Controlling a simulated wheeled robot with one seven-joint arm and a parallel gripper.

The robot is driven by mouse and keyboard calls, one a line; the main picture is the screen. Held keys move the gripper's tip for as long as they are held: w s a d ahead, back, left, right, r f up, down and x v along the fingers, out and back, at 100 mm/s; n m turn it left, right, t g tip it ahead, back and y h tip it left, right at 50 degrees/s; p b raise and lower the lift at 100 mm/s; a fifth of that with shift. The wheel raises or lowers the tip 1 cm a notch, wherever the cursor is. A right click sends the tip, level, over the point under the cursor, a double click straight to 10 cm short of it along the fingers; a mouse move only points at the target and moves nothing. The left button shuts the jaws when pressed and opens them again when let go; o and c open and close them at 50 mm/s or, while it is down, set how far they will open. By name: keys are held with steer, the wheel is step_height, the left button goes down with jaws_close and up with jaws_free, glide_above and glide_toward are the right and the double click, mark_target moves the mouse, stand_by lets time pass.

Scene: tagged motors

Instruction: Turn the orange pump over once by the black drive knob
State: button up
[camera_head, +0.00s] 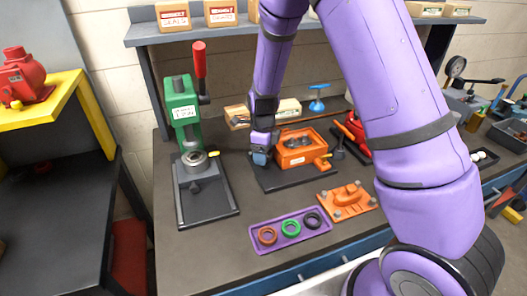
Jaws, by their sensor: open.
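The orange pump (299,157) is a boxy housing on a dark base plate, right of centre on the bench. My gripper (260,157) points down right beside the pump's left side. It is open, but its fingers are small and partly merged with dark parts there. I cannot clearly make out the black drive knob; it may be hidden behind or between the fingers. I cannot tell whether the gripper touches it.
A green press with a red lever (184,110) stands left of the pump. A purple tray with several rings (290,228) and an orange plate (347,201) lie in front. A red part (356,132) is partly behind my arm. A shelf (232,26) runs above the bench.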

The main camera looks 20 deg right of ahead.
steer(key=c, duration=0.9)
steer(key=shift+n, duration=0.4)
steer(key=n, duration=0.5)
steer(key=shift+s, duration=0.15)
steer(key=n, duration=0.4)
steer(key=shift+s, duration=0.1)
steer(key=n, duration=0.3)
steer(key=shift+s+r+n, duration=0.1)
steer(key=shift+n, duration=0.3)
steer(key=n, duration=0.6)
steer(key=shift+s+d, duration=0.1)
steer(key=shift+d, duration=0.05)
steer(key=n, duration=0.6)
steer(key=shift+d+n, duration=0.2)
steer(key=shift+n, duration=0.2)
